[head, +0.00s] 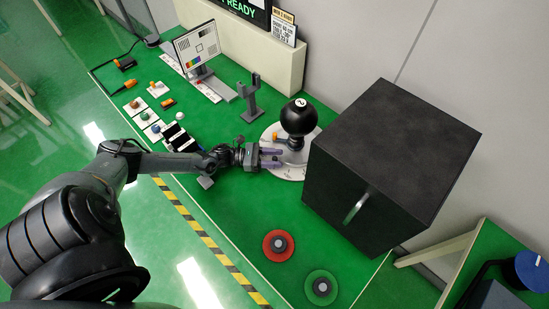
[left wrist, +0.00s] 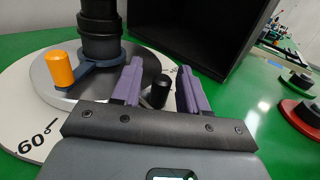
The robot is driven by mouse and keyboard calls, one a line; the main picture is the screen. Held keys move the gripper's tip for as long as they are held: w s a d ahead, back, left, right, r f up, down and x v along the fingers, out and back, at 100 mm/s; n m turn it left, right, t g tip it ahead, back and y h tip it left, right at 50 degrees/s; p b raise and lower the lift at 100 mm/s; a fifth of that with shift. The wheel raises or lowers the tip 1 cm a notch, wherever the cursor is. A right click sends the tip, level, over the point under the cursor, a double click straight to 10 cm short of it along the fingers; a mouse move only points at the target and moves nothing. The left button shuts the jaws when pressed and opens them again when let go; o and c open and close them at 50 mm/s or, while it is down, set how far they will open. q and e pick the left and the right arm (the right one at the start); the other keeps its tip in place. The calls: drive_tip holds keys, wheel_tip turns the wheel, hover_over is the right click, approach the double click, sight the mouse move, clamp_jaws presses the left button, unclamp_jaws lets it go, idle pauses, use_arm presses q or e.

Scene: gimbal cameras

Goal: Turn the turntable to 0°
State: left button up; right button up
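The turntable (head: 284,173) is a pale disc with angle marks, beside the large black box. In the left wrist view its pale scale ring (left wrist: 22,112) shows a "60" mark at the lower left. A grey plate on it carries an orange knob (left wrist: 62,68), a black peg (left wrist: 160,91) and a black column (left wrist: 98,30). A black ball-shaped gimbal camera (head: 298,117) stands on top. My left gripper (head: 273,158) is open at the turntable's near left side. Its purple fingers stand either side of the black peg; contact cannot be told. My right gripper is not in view.
A large black box (head: 393,150) with a handle stands just right of the turntable. A grey forked stand (head: 250,98) and a test-chart screen (head: 196,48) are behind to the left. Red (head: 278,246) and green (head: 321,287) round buttons sit at the front.

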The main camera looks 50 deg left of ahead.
use_arm(q)
drive_tip(key=shift+d, duration=0.1)
drive_tip(key=shift+r, duration=0.5)
drive_tip(key=r, duration=0.1)
drive_tip(key=r+p, duration=0.1)
drive_tip(key=r, duration=0.1)
drive_tip(key=shift+d+r, duration=0.3)
drive_tip(key=shift+r, duration=0.1)
drive_tip(key=w+d+r, duration=0.1)
drive_tip(key=d+r, duration=0.2)
drive_tip(key=d, duration=0.2)
drive_tip(key=w+d+r+p, duration=0.1)
drive_tip(key=d+r, duration=0.2)
drive_tip(key=d, duration=0.2)
drive_tip(key=shift+d, duration=0.4)
drive_tip(key=shift+s+a+r, duration=0.1)
